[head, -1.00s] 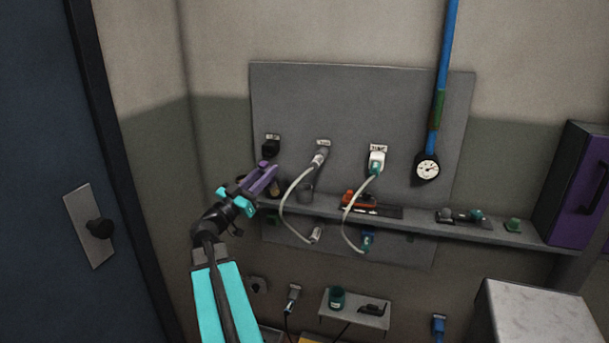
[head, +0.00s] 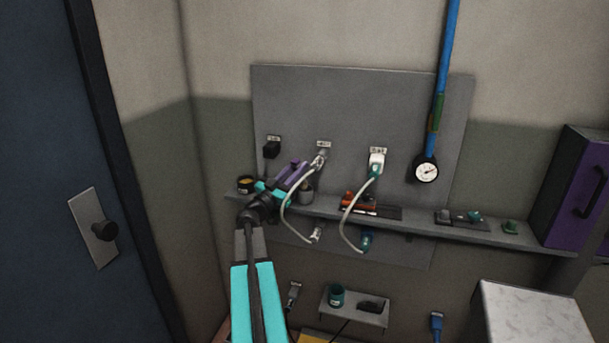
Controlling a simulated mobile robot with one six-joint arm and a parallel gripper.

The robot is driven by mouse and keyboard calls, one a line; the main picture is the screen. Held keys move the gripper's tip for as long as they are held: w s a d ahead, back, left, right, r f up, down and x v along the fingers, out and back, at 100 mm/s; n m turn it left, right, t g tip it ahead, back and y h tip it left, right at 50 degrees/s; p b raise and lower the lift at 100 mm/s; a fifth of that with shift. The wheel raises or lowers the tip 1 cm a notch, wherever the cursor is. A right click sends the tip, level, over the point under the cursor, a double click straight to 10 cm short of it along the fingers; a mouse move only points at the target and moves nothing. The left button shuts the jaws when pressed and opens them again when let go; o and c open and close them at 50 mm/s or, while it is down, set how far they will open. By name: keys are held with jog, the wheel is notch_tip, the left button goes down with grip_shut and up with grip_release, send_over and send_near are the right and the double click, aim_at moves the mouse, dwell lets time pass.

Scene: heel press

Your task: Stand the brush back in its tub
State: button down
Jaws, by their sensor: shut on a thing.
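My gripper (head: 304,168), with purple fingers and a turquoise body, is over the left part of the wall shelf. It is shut. The fingers and the distance hide what is between them, so I cannot make out the brush's shape there. A grey open cup (head: 307,193), which looks like the tub, stands on the shelf just below and right of the fingers, partly hidden by my gripper. I cannot tell whether the gripper touches the cup.
A dark tin with orange contents (head: 246,184) stands at the shelf's left end. A grey cable plug (head: 319,159) is close to the fingertips, its cable looping down. A second white plug (head: 377,161) and an orange-and-black item (head: 360,201) are further right. A teal cup (head: 337,295) sits lower.

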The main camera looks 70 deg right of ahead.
aim_at(305, 175)
jog(key=shift+s+d+f, duration=0.1)
jog(key=shift+d+f, duration=0.1)
jog(key=shift+f, duration=0.4)
jog(key=shift+s+d+f, duration=0.1)
jog(key=shift+d+f, duration=0.1)
jog(key=shift+f, duration=0.4)
jog(key=shift+r+p, duration=0.1)
jog(key=shift+p, duration=0.2)
jog(key=shift+s+d+r+y+p, duration=0.15)
jog(key=shift+d+y+p, duration=0.1)
jog(key=shift+y+p, duration=0.15)
jog(key=shift+s+d+r+t+y+p, duration=0.1)
jog(key=shift+s+d+t+y+p, duration=0.15)
jog(key=shift+d+y+p, duration=0.45)
jog(key=shift+s+d+r+t+y+p, duration=0.1)
jog(key=shift+d+t+y+p, duration=0.3)
jog(key=shift+y+p, duration=0.45)
jog(key=shift+d+f, duration=0.1)
jog(key=shift+f, duration=1.45)
jog(key=c, duration=1.5)
grip_release()
jog(key=shift+f, duration=0.1)
jog(key=shift+c, duration=0.2)
